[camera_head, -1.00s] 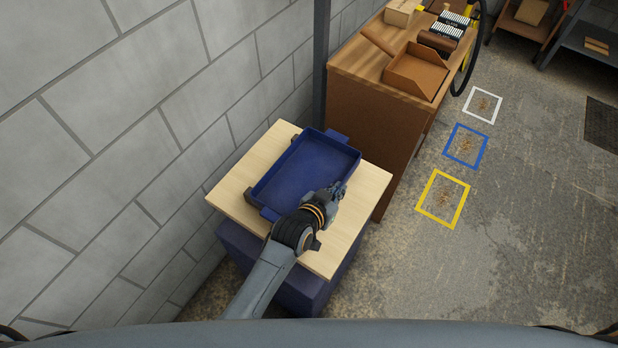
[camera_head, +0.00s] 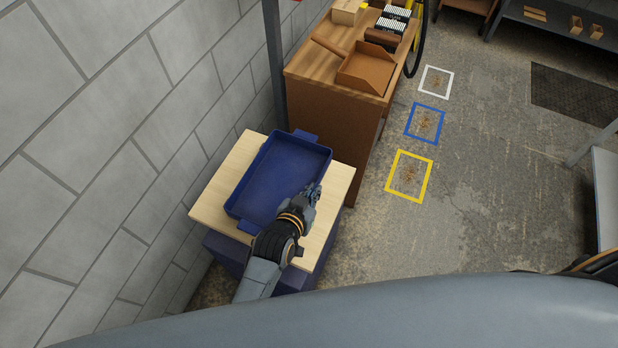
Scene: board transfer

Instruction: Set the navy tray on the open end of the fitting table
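The navy tray (camera_head: 270,183) is a shallow rectangular box with a tab at each short end, and it looks empty. It is over a light wood table top (camera_head: 206,205) on a dark blue base; I cannot tell whether it rests on it or is held just above. My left gripper (camera_head: 313,193) is at the tray's right long wall, towards the near corner. Its fingers are small and dark, so I cannot tell whether they are shut on the wall. My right gripper is not in view.
A grey block wall (camera_head: 100,150) runs close along the left. White, blue and yellow floor outlines (camera_head: 427,178) lie on open concrete to the right.

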